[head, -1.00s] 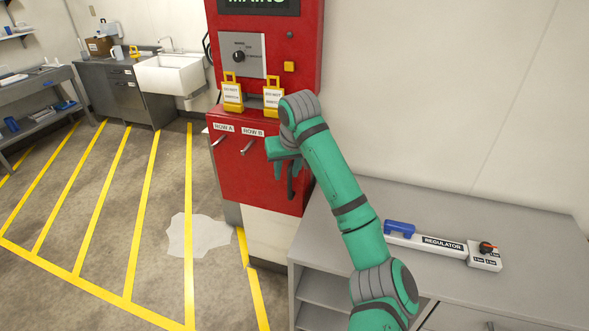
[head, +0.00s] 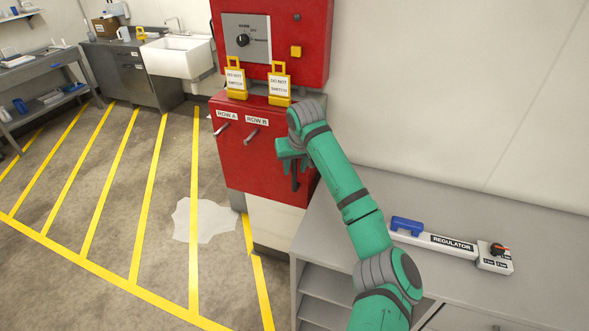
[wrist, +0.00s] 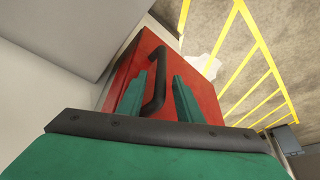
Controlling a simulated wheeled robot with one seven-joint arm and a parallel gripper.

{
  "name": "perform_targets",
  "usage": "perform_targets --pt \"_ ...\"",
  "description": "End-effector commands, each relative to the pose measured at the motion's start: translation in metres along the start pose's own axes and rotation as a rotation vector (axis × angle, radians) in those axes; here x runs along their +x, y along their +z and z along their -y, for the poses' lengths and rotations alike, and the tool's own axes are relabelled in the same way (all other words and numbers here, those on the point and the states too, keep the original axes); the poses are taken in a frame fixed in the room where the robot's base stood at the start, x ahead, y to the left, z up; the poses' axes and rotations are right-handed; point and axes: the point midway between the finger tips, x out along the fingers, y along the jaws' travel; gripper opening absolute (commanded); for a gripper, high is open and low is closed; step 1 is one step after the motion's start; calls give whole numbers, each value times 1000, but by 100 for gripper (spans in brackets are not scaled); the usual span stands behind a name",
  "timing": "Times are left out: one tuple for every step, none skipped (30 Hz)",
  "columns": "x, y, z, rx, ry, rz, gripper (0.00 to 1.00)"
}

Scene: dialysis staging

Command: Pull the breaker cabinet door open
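The red breaker cabinet (head: 230,160) stands at the centre of the head view, with ROW A and ROW B labels and two small levers on its front. Its black bar handle (wrist: 157,90) shows in the wrist view, and partly in the head view (head: 295,178) below my gripper. My gripper (head: 289,156) is at the cabinet's right front. In the wrist view my gripper (wrist: 160,84) has its two green fingers apart, one on each side of the handle, with gaps visible. The door looks closed. Contact with the handle cannot be told.
A red mains panel (head: 310,45) with a knob rises above, and two yellow DO NOT SWITCH tags (head: 236,82) sit below it. A grey counter (head: 450,205) with a regulator (head: 450,244) is at the right. Yellow-striped floor lies open at the left.

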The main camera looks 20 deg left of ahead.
Motion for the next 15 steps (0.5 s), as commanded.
perform_targets --pt "5 0 1 -1 0 2 32" --pt "7 0 1 -1 0 2 32" --pt "9 0 1 -1 0 1 32" --pt "11 0 1 -1 0 1 32" --pt "12 0 1 -1 0 0 32" --pt "13 0 0 -1 0 0 32" --pt "13 0 0 -1 0 0 32" --pt "13 0 0 -1 0 0 32" --pt "13 0 0 -1 0 0 32" --pt "13 0 0 -1 0 0 32" --pt "13 0 0 -1 0 0 32" --pt "13 0 0 -1 0 0 32" --pt "13 0 0 -1 0 0 32" --pt "13 0 0 -1 0 0 32" --pt "13 0 0 -1 0 0 23"
